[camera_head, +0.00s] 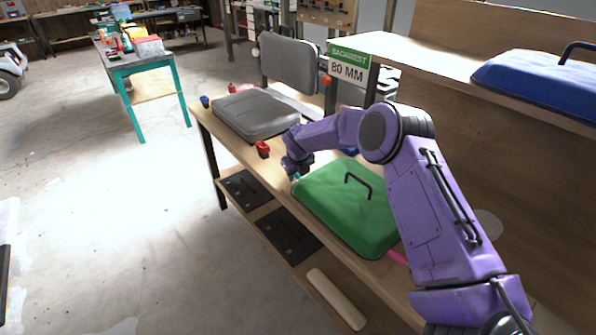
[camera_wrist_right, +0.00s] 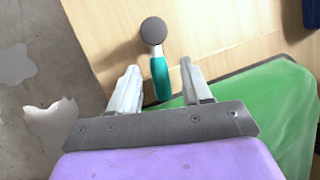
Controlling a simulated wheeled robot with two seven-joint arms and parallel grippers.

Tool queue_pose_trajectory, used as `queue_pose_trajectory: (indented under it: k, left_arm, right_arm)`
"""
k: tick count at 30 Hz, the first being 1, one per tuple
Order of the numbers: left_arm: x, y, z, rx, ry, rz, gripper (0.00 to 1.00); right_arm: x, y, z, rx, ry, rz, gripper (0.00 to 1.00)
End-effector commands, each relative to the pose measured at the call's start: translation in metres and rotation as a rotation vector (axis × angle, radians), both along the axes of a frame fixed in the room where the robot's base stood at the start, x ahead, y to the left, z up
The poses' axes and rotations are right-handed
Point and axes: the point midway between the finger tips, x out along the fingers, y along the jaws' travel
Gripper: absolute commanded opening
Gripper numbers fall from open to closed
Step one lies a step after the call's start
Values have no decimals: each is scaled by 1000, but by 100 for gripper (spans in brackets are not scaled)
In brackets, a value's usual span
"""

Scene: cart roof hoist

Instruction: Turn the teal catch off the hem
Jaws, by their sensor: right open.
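The teal catch (camera_wrist_right: 161,78) lies on the wooden bench top, with a dark round knob (camera_wrist_right: 154,31) at one end. Its other end reaches the dark hem at the corner of the green cover (camera_wrist_right: 262,105); I cannot tell whether it overlaps the hem. In the head view only a bit of teal (camera_head: 296,176) shows beside the green cover (camera_head: 335,205). My right gripper (camera_wrist_right: 158,80) is open, its two fingers on either side of the catch with gaps showing. It also shows in the head view (camera_head: 293,172). My left gripper is not in view.
A grey seat cushion (camera_head: 255,114) lies farther along the bench, with a red catch (camera_head: 263,149) near its corner. A backrest (camera_head: 289,63) and a "BACKREST 80 MM" sign (camera_head: 347,67) stand behind. A blue cover (camera_head: 540,82) sits on the upper shelf.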

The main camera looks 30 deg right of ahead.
Motion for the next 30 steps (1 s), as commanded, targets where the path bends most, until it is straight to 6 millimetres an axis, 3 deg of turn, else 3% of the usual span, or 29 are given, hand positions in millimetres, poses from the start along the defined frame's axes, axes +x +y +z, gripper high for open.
queue_pose_trajectory:
  k: [4, 8, 9, 20, 30]
  left_arm:
    - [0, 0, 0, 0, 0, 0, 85]
    - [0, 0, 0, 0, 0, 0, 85]
    - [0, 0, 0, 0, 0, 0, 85]
    - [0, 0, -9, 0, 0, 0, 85]
    - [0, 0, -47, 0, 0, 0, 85]
  right_arm:
    - [0, 0, 0, 0, 0, 1, 48]
    - [0, 0, 0, 0, 0, 1, 6]
    - [0, 0, 0, 0, 0, 0, 0]
    - [0, 1, -3, -1, 0, -35, 0]
    - [-3, 4, -6, 0, -2, -266, 0]
